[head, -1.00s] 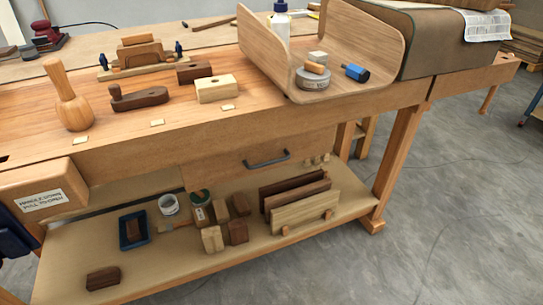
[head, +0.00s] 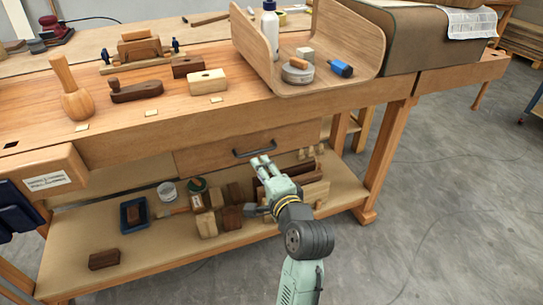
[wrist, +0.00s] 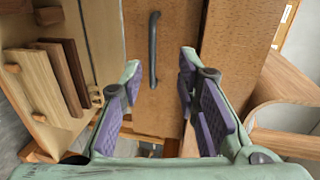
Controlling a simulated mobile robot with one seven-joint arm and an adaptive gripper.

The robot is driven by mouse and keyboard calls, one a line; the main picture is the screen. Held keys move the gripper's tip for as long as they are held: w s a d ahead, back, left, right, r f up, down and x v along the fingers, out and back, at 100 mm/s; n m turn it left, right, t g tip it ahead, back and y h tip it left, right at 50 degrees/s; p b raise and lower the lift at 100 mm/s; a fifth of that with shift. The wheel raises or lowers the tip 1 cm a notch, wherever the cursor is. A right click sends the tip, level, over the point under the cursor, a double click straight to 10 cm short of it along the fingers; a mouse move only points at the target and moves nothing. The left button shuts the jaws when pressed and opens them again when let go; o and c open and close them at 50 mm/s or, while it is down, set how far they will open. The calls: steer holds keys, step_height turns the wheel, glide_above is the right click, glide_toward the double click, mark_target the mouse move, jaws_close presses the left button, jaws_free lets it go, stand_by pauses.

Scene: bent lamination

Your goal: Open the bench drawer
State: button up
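The bench drawer (head: 205,155) is a wooden front under the bench top and looks closed. Its dark bar handle (head: 255,146) lies across the front in the head view. In the wrist view the handle (wrist: 153,50) runs up and down on the drawer front (wrist: 172,75). My gripper (head: 263,162) is just below and in front of the handle in the head view. In the wrist view my gripper (wrist: 160,66) has its two fingers spread and nothing held. The handle shows ahead between the fingertips, nearer the left one; I cannot tell whether they touch.
The lower shelf (head: 75,255) holds wood blocks, cans and upright boards behind my gripper. A bent wooden shell (head: 345,45), mallet (head: 74,95) and planes stand on the bench top. A bench leg (head: 388,150) is to the right. The floor (head: 440,210) at right is clear.

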mark_target(253, 154)
steer(key=x, duration=0.7)
steer(key=f+p+x, duration=0.1)
steer(key=x, duration=0.2)
steer(key=shift+w+d, duration=0.25)
steer(key=shift+d, duration=0.05)
steer(key=shift+c, duration=0.4)
jaws_close()
